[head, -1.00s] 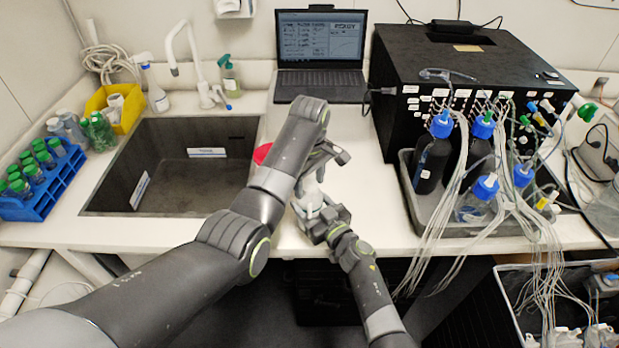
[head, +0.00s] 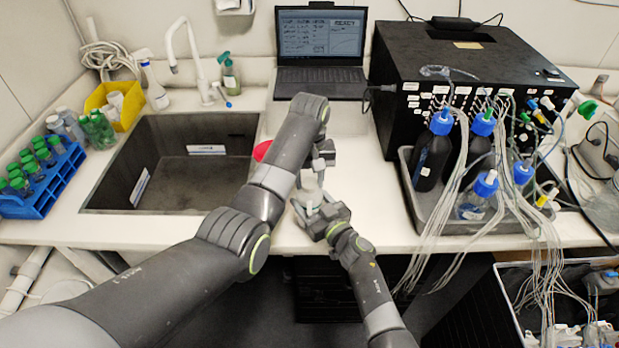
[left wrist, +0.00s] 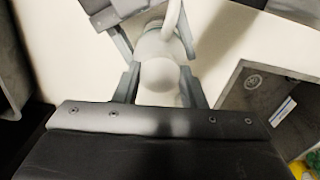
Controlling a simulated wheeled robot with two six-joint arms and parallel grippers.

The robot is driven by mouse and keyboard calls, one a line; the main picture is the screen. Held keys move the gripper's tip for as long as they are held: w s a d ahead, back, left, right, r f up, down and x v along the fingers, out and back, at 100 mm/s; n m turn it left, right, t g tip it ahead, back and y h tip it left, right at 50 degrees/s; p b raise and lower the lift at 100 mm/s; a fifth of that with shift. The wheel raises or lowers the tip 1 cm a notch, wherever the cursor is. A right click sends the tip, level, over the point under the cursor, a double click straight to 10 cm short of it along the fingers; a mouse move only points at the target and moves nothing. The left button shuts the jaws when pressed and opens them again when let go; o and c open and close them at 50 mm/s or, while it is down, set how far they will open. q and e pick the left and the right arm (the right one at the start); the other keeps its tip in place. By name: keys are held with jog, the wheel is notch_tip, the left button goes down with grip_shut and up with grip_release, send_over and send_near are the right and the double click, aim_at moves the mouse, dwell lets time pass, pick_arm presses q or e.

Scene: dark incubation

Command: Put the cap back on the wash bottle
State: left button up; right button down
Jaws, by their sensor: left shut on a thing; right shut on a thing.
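Part of my right gripper (left wrist: 108,12) shows at the top there. Whether cap and bottle neck touch is hidden.
A sink (head: 190,165) lies left of the bottle, with a red object (head: 262,151) by its right edge, partly behind my left arm. A laptop (head: 320,60) stands behind. A tray (head: 425,205) of blue-capped bottles with loose tubing stands right. The counter between is clear.

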pick_arm(q)
jog(key=m, duration=0.7)
jog(key=o, duration=1.2)
jog(key=shift+c, duration=0.2)
notch_tip(320, 180, up, 8)
jog(key=shift+f, duration=0.25)
pick_arm(e)
jog(key=shift+c, duration=1.5)
grip_release()
